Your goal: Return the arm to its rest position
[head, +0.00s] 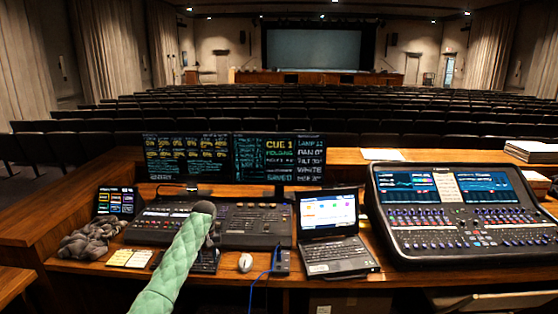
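My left arm, in a pale green quilted sleeve, reaches up from the bottom of the head view, left of the middle. My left gripper (207,212) is at its far end, a small grey-brown and dark shape in front of the lighting console (255,225). Its fingers are not clear, so I cannot tell whether it is open or shut, or whether it touches the console. The sleeve hides part of the console and of a small dark device (206,262) on the desk. My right arm and gripper are not in view.
On the wooden desk (400,281) stand a laptop (335,257), a white mouse (245,262), a large mixing console (455,222), two monitors (280,158), a small touchscreen (117,201), a grey cloth bundle (90,238) and yellowish notes (130,258). A blue cable (262,274) hangs over the front edge.

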